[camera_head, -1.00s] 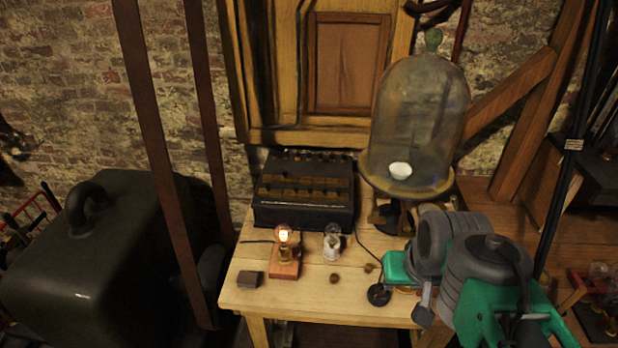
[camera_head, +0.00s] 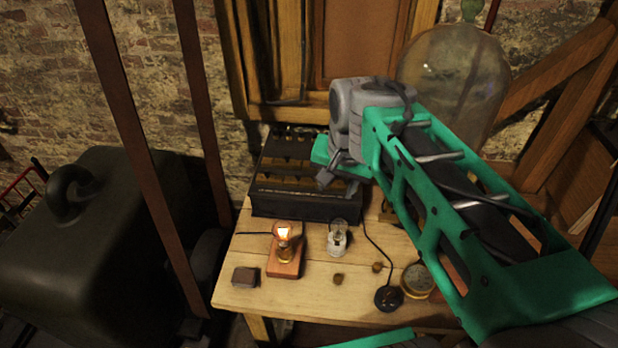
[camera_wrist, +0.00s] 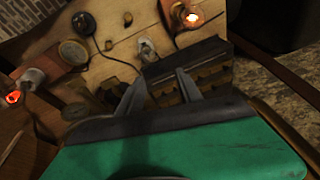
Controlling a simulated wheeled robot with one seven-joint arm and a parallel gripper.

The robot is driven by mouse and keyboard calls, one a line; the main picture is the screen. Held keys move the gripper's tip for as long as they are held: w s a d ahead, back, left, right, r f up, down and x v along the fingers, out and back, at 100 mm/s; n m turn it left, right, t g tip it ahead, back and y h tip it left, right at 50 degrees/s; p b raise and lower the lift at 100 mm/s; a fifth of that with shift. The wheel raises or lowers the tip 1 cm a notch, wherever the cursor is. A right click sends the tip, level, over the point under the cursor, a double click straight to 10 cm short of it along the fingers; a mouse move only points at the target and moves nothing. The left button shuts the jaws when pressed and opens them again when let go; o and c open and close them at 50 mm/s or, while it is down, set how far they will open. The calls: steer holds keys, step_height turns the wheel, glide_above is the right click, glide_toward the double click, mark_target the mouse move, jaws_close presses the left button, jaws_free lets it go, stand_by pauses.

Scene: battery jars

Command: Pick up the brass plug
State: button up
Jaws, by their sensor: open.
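Two small brownish pieces lie on the wooden table: one (camera_head: 338,278) in front of the clear bulb, the other (camera_head: 377,267) to its right. Both also show in the wrist view, one near the top (camera_wrist: 128,18) and one lower (camera_wrist: 108,45). Either could be the brass plug; I cannot tell which. My gripper (camera_head: 327,174) is above the right part of the black box (camera_head: 300,207) with brass bars, behind and higher than the two pieces. In the wrist view its two fingers (camera_wrist: 158,90) are apart with nothing between them.
On the table (camera_head: 310,303) stand a lit bulb on a wooden block (camera_head: 285,262), a clear bulb in a white holder (camera_head: 338,238), a dark block (camera_head: 245,277), a black round switch (camera_head: 388,298) with a cable and a round dial (camera_head: 417,280). A glass bell jar (camera_head: 455,80) stands behind my arm.

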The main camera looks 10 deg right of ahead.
steer(key=w+f+m+g+b, duration=0.25)
steer(key=w+m, duration=0.55)
steer(key=w, duration=0.4)
steer(key=m, duration=0.8)
glide_above(315, 174)
steer(key=shift+g, duration=0.35)
steer(key=f, duration=0.6)
steer(key=shift+a+f+b, duration=0.2)
steer(key=shift+b, duration=0.2)
steer(key=shift+w+f, duration=0.1)
steer(key=shift+f, duration=0.25)
step_height(315, 174, down, 7)
steer(key=shift+d+f+p, duration=0.1)
steer(key=shift+d+p, duration=0.05)
steer(key=shift+p, duration=0.7)
steer(key=shift+c, duration=0.4)
jaws_close()
